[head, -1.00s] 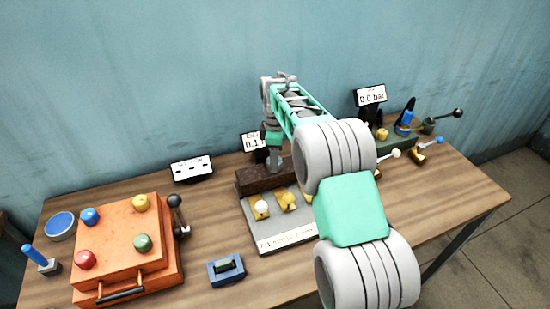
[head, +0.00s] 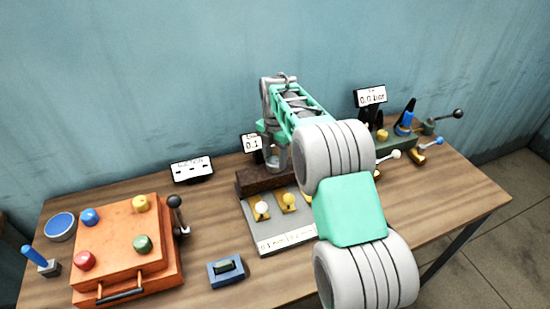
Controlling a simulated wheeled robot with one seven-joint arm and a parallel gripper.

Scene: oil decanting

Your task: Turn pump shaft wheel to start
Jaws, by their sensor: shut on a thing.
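My gripper (head: 273,160) points down at the brown block (head: 247,182) in the middle of the table, behind the grey panel. It is small and partly covered by my arm. It is shut on a part at this block, but its fingertips and that part are too unclear to make out. I cannot pick out a pump shaft wheel for certain. A small display (head: 251,143) behind my gripper reads 0.1, partly hidden. Another display (head: 370,96) at the right reads 0.0 bar.
An orange box (head: 125,262) with coloured knobs stands at the left, with a black-knobbed lever (head: 175,203) beside it. The grey panel (head: 285,241) carries yellow-based knobs, partly behind my arm. A blue device (head: 226,270) lies in front. More levers stand at the right; bare wood lies between.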

